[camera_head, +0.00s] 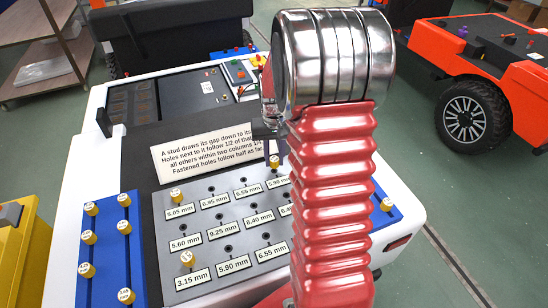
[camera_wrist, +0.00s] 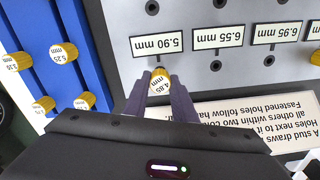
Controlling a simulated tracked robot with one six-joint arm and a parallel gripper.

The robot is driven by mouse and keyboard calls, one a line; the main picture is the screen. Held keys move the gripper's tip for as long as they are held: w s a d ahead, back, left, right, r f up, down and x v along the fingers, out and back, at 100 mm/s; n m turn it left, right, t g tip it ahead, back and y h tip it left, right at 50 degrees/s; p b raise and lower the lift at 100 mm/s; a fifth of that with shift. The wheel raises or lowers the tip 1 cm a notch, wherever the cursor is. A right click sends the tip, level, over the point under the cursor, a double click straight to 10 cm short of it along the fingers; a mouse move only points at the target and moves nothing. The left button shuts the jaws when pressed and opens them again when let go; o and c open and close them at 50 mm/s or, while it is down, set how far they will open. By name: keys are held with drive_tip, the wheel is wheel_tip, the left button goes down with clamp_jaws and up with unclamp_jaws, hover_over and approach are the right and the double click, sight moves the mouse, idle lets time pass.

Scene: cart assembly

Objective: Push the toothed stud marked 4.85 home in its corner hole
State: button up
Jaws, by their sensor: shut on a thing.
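The stud marked 4.85 (camera_wrist: 159,79) has a yellow body and a white cap with its number. My gripper (camera_wrist: 160,88) is shut on it, one dark finger on each side. It is upright at the far right corner of the grey plate (camera_head: 215,245), beside the 5.90 mm label (camera_wrist: 157,43). The stud covers its corner hole, and its depth cannot be told. In the head view, the stud (camera_head: 274,161) shows below my gripper (camera_head: 268,135), partly beside my red arm.
Other studs stand at the 5.05 label (camera_head: 173,195) and the 3.15 label (camera_head: 186,258). A blue rack (camera_head: 108,250) with several studs is left of the plate; another (camera_wrist: 62,80) is on the right. A text sign (camera_head: 205,150) lies behind the plate.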

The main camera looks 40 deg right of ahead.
drive_tip(key=shift+f, duration=1.4)
drive_tip(key=o, duration=1.1)
drive_tip(key=shift+r, duration=0.15)
wheel_tip(320, 180, up, 14)
drive_tip(key=shift+f, duration=0.25)
drive_tip(key=shift+w, duration=0.1)
idle(0.6)
